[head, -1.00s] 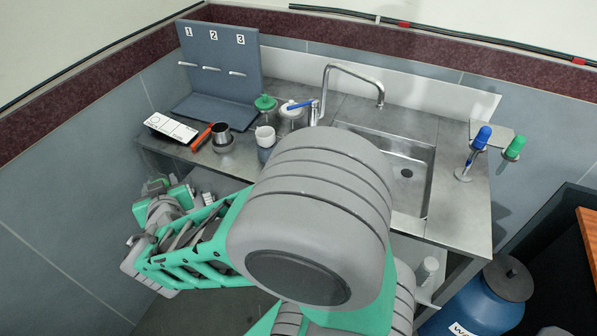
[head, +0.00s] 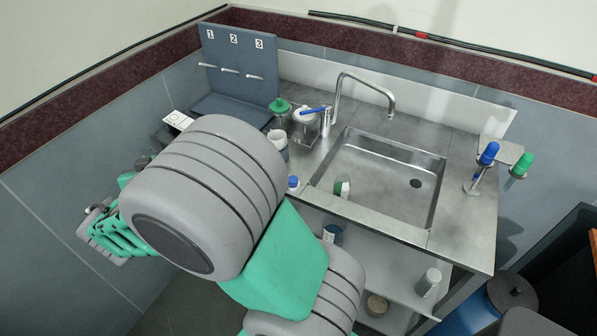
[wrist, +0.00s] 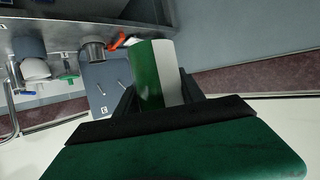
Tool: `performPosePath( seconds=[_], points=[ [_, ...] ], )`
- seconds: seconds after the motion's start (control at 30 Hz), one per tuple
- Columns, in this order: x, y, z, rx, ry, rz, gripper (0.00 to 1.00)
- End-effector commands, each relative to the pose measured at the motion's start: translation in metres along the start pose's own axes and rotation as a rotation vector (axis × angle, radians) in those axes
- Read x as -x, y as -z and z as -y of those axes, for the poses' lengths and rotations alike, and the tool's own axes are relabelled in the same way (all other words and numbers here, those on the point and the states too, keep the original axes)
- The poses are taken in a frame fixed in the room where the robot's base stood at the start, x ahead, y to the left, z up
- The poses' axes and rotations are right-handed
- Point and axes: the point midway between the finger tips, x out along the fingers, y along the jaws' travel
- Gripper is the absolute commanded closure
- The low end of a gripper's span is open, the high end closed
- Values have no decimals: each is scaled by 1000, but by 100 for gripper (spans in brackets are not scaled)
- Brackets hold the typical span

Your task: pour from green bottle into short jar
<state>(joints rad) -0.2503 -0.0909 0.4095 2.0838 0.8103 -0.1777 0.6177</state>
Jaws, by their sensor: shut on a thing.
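In the wrist view, my gripper (wrist: 158,92) is shut on a cylinder that is green on one side and white on the other, the green bottle (wrist: 148,72). The black fingers stand on either side of it, and its mouth cannot be made out. In the head view my arm hides my gripper and the held bottle. A pale, open-topped round jar (head: 277,137) stands on the counter left of the sink; it also shows in the wrist view (wrist: 35,68), apart from the bottle. I cannot tell for sure that it is the short jar.
A grey metal cup (wrist: 93,52) is near the bottle in the wrist view. The sink (head: 385,180) holds a small green-and-white container (head: 342,186). A hook board (head: 235,65) stands behind.

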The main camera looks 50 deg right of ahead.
Motion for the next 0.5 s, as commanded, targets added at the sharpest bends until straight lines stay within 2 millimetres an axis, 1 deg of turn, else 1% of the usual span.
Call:
performPosePath(
  seconds=[0.03,0.2,0.37,0.4,0.47,0.5],
  points=[
    [-11,12,-12,-19,-48,1,100],
    [-48,38,-58,-89,-218,1,100],
    [-77,57,-108,-157,-380,1,100],
    [-84,61,-121,-173,-420,0,100],
    [-92,65,-142,-199,-480,1,100],
    [-98,68,-156,-216,-522,0,100]
  ],
)
